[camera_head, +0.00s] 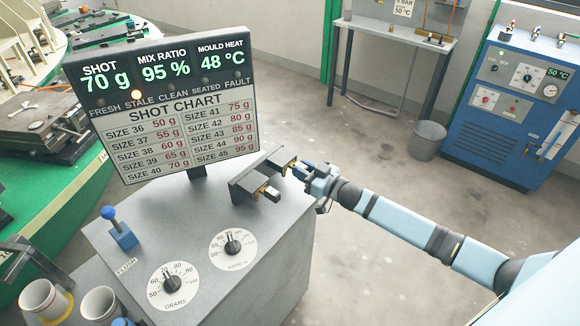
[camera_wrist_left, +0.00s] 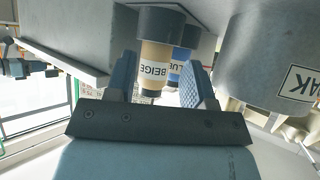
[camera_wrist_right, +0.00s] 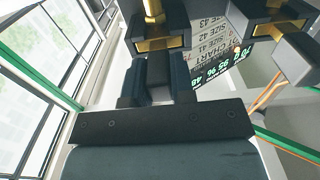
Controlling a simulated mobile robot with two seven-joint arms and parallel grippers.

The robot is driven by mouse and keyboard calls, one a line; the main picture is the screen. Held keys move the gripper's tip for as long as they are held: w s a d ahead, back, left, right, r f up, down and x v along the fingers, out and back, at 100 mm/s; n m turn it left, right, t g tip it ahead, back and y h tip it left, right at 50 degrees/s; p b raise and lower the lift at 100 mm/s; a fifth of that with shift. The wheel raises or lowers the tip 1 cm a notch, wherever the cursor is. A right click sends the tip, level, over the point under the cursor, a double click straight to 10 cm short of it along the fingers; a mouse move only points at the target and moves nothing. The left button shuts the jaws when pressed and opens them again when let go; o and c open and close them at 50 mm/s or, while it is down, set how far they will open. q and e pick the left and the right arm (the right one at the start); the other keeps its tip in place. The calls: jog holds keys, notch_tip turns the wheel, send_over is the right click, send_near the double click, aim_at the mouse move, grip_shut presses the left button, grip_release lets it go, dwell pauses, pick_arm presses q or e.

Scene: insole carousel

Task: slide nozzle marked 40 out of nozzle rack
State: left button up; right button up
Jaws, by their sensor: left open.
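The nozzle rack (camera_head: 245,184) is a dark block on the right rear edge of the grey console top, with brass-lined slots. My right gripper (camera_head: 303,169) is at its far slot. In the right wrist view its fingers sit against both sides of a dark grey nozzle block (camera_wrist_right: 158,72), which lines up with a brass-lined slot. A second nozzle (camera_head: 272,194) sticks out of the nearer slot and also shows in the right wrist view (camera_wrist_right: 299,56). No number is readable on either nozzle. My left gripper (camera_wrist_left: 160,66) is open, with a BEIGE-labelled bottle (camera_wrist_left: 153,72) showing beyond its fingers.
The console top carries a grams dial (camera_head: 172,284), a ratio dial (camera_head: 233,243) and a blue flush lever (camera_head: 122,234). Cups (camera_head: 100,304) stand at lower left. Floor right of the console is clear around my right arm.

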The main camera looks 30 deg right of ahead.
grip_shut()
jog(key=shift+s, duration=0.1)
jog(key=shift+p+v, duration=0.95)
jog(key=shift+v, duration=0.95)
jog(key=shift+p+v, duration=0.9)
jog(key=shift+v, duration=1.3)
